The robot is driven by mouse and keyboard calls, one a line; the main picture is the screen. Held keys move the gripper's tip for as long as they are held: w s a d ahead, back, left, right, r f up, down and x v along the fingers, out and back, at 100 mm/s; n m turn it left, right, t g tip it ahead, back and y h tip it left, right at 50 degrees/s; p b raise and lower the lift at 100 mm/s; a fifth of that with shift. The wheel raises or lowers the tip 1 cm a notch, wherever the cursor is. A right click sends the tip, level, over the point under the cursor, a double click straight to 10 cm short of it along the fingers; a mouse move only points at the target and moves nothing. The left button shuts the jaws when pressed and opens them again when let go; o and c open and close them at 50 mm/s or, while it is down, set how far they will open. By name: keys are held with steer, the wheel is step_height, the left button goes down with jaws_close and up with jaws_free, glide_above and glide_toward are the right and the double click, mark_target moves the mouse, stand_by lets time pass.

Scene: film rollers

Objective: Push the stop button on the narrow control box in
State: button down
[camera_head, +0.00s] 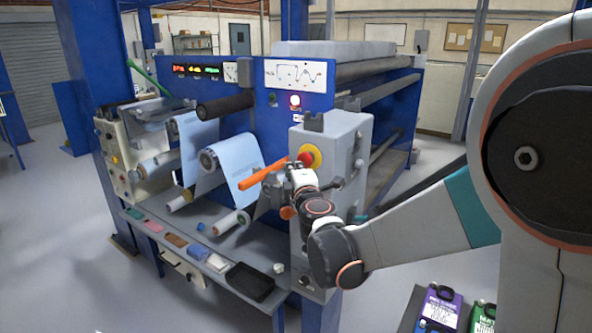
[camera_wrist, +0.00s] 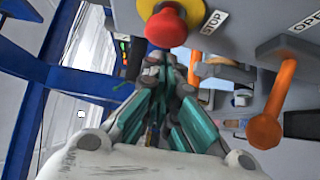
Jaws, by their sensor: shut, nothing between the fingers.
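The narrow grey control box (camera_head: 345,150) stands right of the film rollers. Its red stop button (camera_head: 305,158) sits on a yellow base (camera_head: 315,152). In the wrist view the red mushroom button (camera_wrist: 167,28) hangs at the top on its yellow base (camera_wrist: 160,8), beside a label reading STOP (camera_wrist: 214,22). My gripper (camera_head: 296,172) is shut and empty, right in front of the box. In the wrist view its fingertips (camera_wrist: 168,62) are just below the button in the picture. I cannot tell whether they touch it. The gripper partly covers the box front in the head view.
An orange lever (camera_wrist: 277,95) is close right of my fingers in the wrist view, near an OPEN label (camera_wrist: 305,23). An orange bar (camera_head: 262,174) sticks out left of my gripper. A shelf with a black tray (camera_head: 250,281) lies below the rollers. Blue frame posts stand around.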

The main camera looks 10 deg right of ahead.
steer(key=s+a+p, duration=0.1)
steer(key=s+p, duration=0.1)
steer(key=s, duration=0.9)
steer(key=shift+s+a, duration=0.3)
steer(key=shift+s, duration=0.05)
steer(key=s+d+f+m+g+h, duration=0.2)
steer(key=s+d+m+g+h, duration=0.35)
steer(key=s+d+m, duration=0.7)
steer(key=s+a+f+m+g+y, duration=0.2)
steer(key=s+a+f, duration=0.1)
steer(key=s, duration=0.4)
steer(key=s+a+f+m+g+y, duration=0.3)
steer(key=s, duration=0.4)
steer(key=shift+s+a+f, duration=0.2)
steer(key=shift+s+f, duration=0.05)
steer(key=shift+f, duration=0.05)
